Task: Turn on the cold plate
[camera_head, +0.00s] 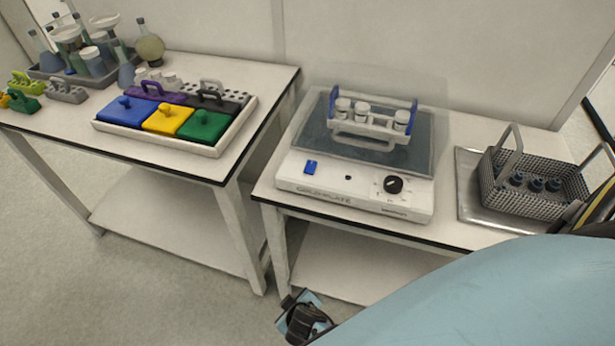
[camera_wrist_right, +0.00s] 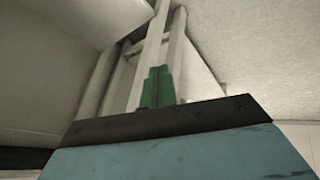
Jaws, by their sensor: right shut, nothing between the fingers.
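The cold plate (camera_head: 350,195) is a white unit with a dark top, standing on the right-hand table. Its front has a blue switch (camera_head: 310,167) at the left, a small dark dot (camera_head: 348,178) in the middle and a black knob (camera_head: 394,184) at the right. I cannot tell the switch's position. A white rack with blue ends (camera_head: 372,127) holding vials sits on its top. My right gripper's green fingers (camera_wrist_right: 158,88) are together and empty in the right wrist view, facing table legs. A black and blue part of my arm shows below the table's front edge.
A metal tray (camera_head: 470,205) with a mesh basket (camera_head: 545,200) stands right of the cold plate. The left table holds a white tray (camera_head: 160,142) with coloured lidded boxes, and glassware. A narrow gap separates the tables. The right table's front edge is near my right arm.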

